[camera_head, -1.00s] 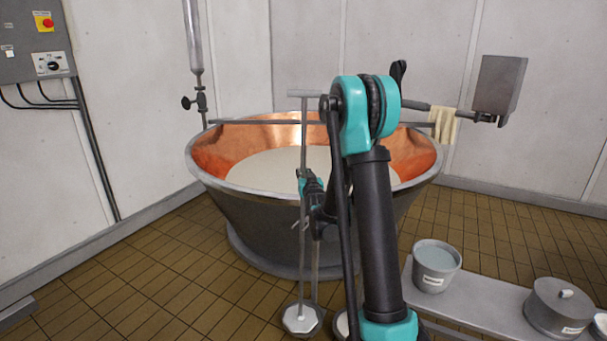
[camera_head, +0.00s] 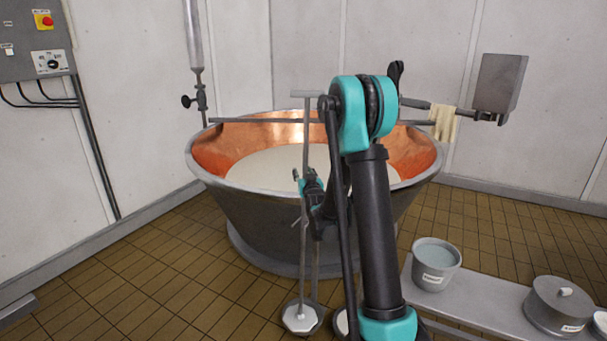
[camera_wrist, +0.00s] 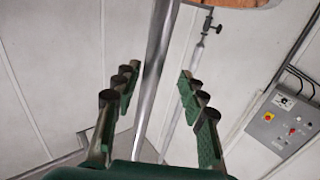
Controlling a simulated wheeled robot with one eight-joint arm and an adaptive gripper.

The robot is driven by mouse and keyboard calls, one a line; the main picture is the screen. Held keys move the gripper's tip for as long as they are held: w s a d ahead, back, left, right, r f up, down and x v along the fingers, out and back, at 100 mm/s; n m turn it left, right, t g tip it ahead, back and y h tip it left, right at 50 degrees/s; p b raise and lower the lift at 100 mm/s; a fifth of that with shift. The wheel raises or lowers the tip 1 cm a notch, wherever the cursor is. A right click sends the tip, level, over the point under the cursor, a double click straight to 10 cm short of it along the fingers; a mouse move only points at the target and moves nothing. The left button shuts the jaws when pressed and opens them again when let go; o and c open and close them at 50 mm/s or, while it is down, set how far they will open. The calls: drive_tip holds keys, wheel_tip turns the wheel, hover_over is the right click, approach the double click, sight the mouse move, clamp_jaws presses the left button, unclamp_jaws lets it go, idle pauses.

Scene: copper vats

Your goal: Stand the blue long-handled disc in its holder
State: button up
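A long grey pole (camera_head: 305,135) with a short crossbar at its top stands in front of the copper vat. A pale, many-sided disc (camera_head: 302,317) is at its foot, near the floor. A second thin pole runs close beside it, and another pale disc (camera_head: 340,322) is partly hidden behind my arm. I see no blue on either disc, and I cannot make out the holder. My gripper (camera_head: 303,182) is at mid-height of the poles. In the wrist view my gripper (camera_wrist: 160,73) has its fingers spread, with a grey pole (camera_wrist: 158,45) showing between them; a grip is not visible.
The copper vat (camera_head: 217,166) with pale liquid stands behind the poles. A low bench (camera_head: 480,291) at right holds a bucket (camera_head: 436,268) and a lidded pot (camera_head: 560,305). A cloth (camera_head: 443,122) hangs at the vat's right.

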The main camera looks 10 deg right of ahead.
drive_tip(key=s+d+f+g, duration=0.1)
drive_tip(key=s+f+g, duration=0.3)
drive_tip(key=s, duration=1.1)
drive_tip(key=s+d+f+g, duration=0.2)
drive_tip(key=s+f+g, duration=0.2)
drive_tip(key=s, duration=1.1)
drive_tip(key=s+d+f+g+h, duration=0.1)
drive_tip(key=s+f+g, duration=0.4)
drive_tip(key=s, duration=1)
drive_tip(key=shift+s+d+g, duration=0.25)
drive_tip(key=shift+d+g, duration=0.15)
drive_tip(key=shift+d, duration=0.15)
